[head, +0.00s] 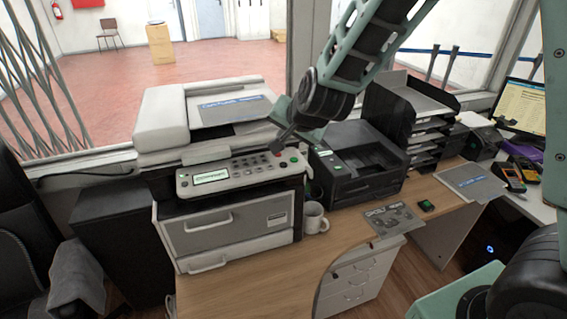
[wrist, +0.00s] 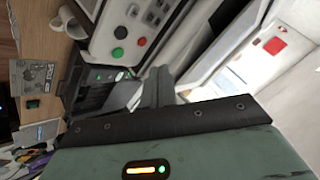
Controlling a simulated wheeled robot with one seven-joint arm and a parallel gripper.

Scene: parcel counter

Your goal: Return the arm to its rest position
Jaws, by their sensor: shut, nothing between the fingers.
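My gripper (head: 281,143) is shut and empty in the head view. Its fingertips are just above the right end of the control panel on the multifunction printer (head: 222,220), close to the red and green buttons; I cannot tell whether they touch. My arm reaches down to it from the upper right. In the wrist view, the dark fingers (wrist: 158,88) point toward the printer panel, where a green button (wrist: 117,52) and a red button show.
A smaller black printer (head: 350,165) stands to the right, with a black tray stack (head: 408,120) behind it. A white mug (head: 313,217) sits beside the large printer. A leaflet (head: 396,220) lies on the wooden desk (head: 250,280). A monitor (head: 520,105) stands far right.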

